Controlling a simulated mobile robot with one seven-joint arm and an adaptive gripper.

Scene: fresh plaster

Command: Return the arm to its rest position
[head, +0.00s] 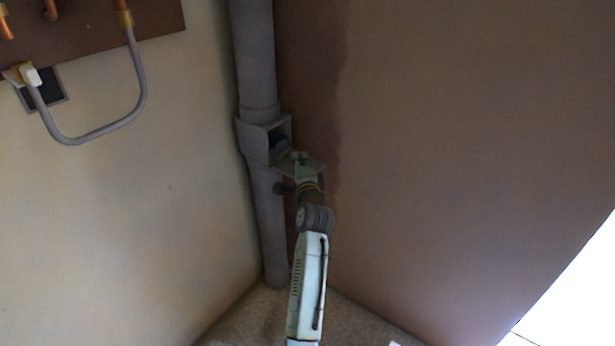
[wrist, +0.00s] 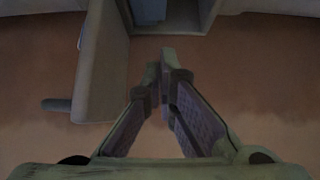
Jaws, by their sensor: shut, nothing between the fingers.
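My gripper (head: 299,157) is at the end of my pale arm, in front of the open box on the grey pipe in the head view. In the wrist view my gripper (wrist: 160,60) has its two fingers together at the tips, with nothing between them. The fingertips are just short of the box opening in the picture. Whether they touch the box cannot be told.
The grey box (head: 253,142) sits on a vertical grey pipe (head: 252,50) in the corner. Its door (wrist: 98,75) hangs open, and something blue (wrist: 149,10) is inside. A bent grey hose (head: 142,85) hangs at upper left. The right wall is bare.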

